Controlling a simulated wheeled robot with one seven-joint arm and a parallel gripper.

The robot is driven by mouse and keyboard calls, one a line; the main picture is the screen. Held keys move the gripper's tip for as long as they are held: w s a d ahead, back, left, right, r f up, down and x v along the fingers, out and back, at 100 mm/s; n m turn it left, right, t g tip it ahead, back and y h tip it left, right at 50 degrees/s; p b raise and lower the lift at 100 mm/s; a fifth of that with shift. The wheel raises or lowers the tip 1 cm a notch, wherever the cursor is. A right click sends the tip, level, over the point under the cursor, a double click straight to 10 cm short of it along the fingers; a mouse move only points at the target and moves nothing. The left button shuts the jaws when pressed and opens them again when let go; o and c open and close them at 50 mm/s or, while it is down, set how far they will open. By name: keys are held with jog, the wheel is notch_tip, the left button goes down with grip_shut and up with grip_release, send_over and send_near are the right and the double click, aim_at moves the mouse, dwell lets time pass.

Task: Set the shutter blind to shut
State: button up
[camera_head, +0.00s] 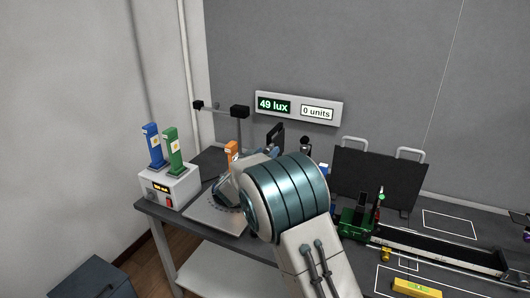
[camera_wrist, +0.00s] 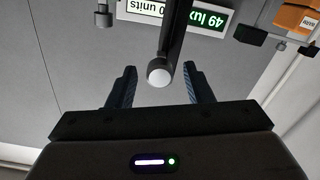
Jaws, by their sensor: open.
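I cannot tell for sure which part is the shutter blind. In the wrist view, a dark rod with a pale round knob (camera_wrist: 160,73) comes down from the top and ends between my fingers. My gripper (camera_wrist: 156,82) is open, with one blue-black finger on each side of the knob and a gap to each. I see no clear contact. In the head view my own wrist hides most of the gripper and whatever is in front of it. A dark upright piece (camera_head: 276,138) shows just above my wrist; I cannot tell what it is.
A wall display (camera_head: 299,108) reads 49 lux and 0 units. A white box (camera_head: 168,188) with blue and green modules stands left, an orange module (camera_head: 231,150) behind my wrist. A black panel with two handles (camera_head: 378,178) and a rail (camera_head: 440,250) are right.

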grip_shut()
notch_tip(320, 180, down, 11)
jog(key=b, duration=0.6)
jog(key=shift+r, duration=0.15)
grip_release()
jog(key=b+v, duration=0.2)
jog(key=v, duration=1.2)
jog(key=shift+w+r, duration=0.1)
